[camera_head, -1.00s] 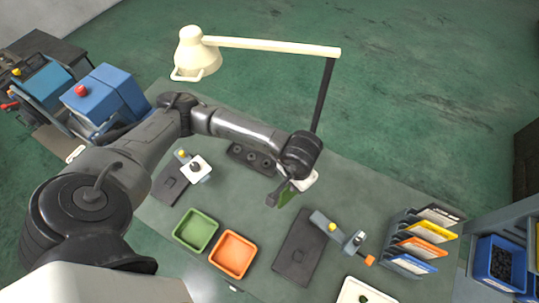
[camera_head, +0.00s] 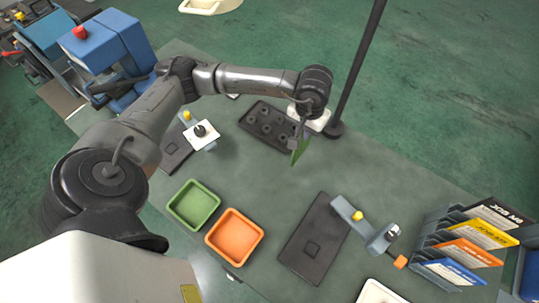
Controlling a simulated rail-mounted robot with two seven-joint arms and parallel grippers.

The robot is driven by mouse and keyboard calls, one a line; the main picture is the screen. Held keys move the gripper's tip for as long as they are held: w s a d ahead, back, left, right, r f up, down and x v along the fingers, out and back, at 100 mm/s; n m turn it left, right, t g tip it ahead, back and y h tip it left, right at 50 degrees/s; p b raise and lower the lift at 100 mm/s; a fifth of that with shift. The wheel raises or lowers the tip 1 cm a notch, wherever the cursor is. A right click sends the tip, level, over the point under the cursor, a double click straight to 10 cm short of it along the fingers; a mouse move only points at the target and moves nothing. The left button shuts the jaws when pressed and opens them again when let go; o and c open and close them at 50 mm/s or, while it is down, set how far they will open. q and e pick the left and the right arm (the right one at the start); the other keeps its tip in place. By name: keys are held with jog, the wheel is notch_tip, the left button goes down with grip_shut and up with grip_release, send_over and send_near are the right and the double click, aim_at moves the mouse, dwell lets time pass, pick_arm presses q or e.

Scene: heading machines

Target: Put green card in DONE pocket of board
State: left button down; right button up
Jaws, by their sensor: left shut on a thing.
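My left gripper (camera_head: 302,128) is at the end of the arm that crosses over the workbench. It is shut on the green card (camera_head: 300,150), which hangs below it, seen nearly edge-on, above the bench. A slanted rack (camera_head: 430,233) with several pockets stands at the right end of the bench, well to the right of the card. It holds a dark-and-white, a yellow, an orange and a blue card. I see no DONE label that I can read. My right gripper is not in view.
A green tray (camera_head: 193,205) and an orange tray (camera_head: 235,236) sit at the front left. A dark plate (camera_head: 314,240) and a grey clamp-like fixture (camera_head: 365,225) lie between the trays and rack. A dark holed block (camera_head: 268,127) and a lamp post (camera_head: 358,70) stand behind.

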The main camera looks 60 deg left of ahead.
pick_arm(q)
jog(key=s+a+f+p, duration=0.2)
jog(key=s+a+f, duration=0.1)
jog(key=s+f, duration=0.5)
jog(key=shift+s+f, duration=0.2)
jog(key=shift+f, duration=0.55)
jog(key=c, duration=1.7)
grip_release()
jog(key=shift+f, duration=0.1)
jog(key=o, duration=0.5)
